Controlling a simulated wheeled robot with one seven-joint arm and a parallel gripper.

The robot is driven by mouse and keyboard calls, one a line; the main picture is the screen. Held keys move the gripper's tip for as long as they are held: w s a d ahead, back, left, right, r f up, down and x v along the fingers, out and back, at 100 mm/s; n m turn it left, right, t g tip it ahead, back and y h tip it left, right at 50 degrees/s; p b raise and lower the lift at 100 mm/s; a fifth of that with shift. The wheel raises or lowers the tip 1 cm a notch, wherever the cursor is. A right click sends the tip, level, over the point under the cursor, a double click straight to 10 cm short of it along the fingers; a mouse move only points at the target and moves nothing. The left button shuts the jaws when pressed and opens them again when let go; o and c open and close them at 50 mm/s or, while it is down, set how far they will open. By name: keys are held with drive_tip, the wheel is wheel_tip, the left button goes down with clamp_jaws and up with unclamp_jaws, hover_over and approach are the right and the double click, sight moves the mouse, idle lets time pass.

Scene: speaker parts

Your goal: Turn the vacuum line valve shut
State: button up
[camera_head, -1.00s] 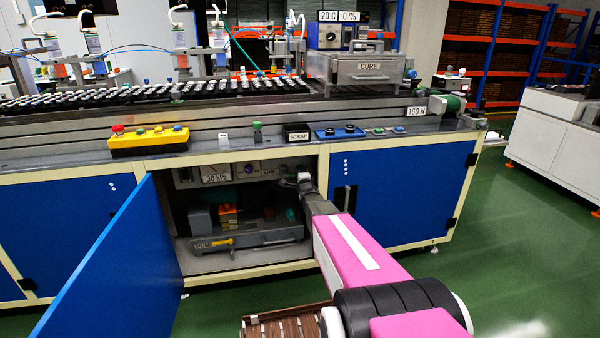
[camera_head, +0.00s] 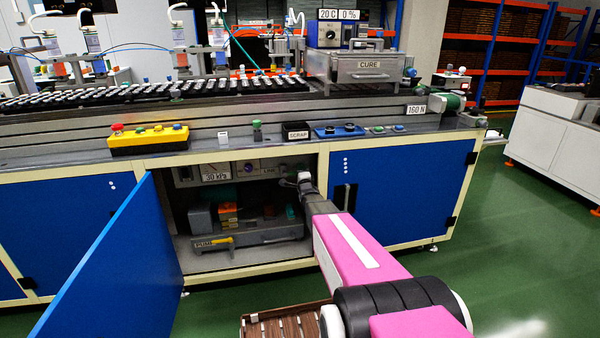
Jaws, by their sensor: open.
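My gripper (camera_head: 287,183) is small in the picture, inside the open cabinet near its upper right corner, and it points left. It is open, and I see nothing held in it. My gripper is at this panel's right end. The vacuum line valve is not clear to make out there; my gripper may hide part of it. I cannot tell whether the gripper touches anything.
A blue door (camera_head: 115,270) stands open at the cabinet's left. The cabinet's cream frame (camera_head: 322,215) borders my arm.

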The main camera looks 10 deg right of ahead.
drive_tip(key=s+f, duration=0.2)
drive_tip(key=s, duration=0.7)
drive_tip(key=shift+s, duration=0.4)
drive_tip(key=s+a+f+n+g, duration=0.4)
drive_tip(key=s+f+n+g, duration=0.3)
drive_tip(key=s+n+g, duration=0.35)
drive_tip(key=s+a+n+g, duration=0.3)
drive_tip(key=s+n+g, duration=0.4)
drive_tip(key=s, duration=1)
drive_tip(key=g, duration=0.2)
drive_tip(key=shift+s+a+n+g, duration=0.2)
drive_tip(key=shift+s+n+g, duration=0.1)
drive_tip(key=shift+n+g, duration=0.05)
drive_tip(key=shift+f, duration=0.1)
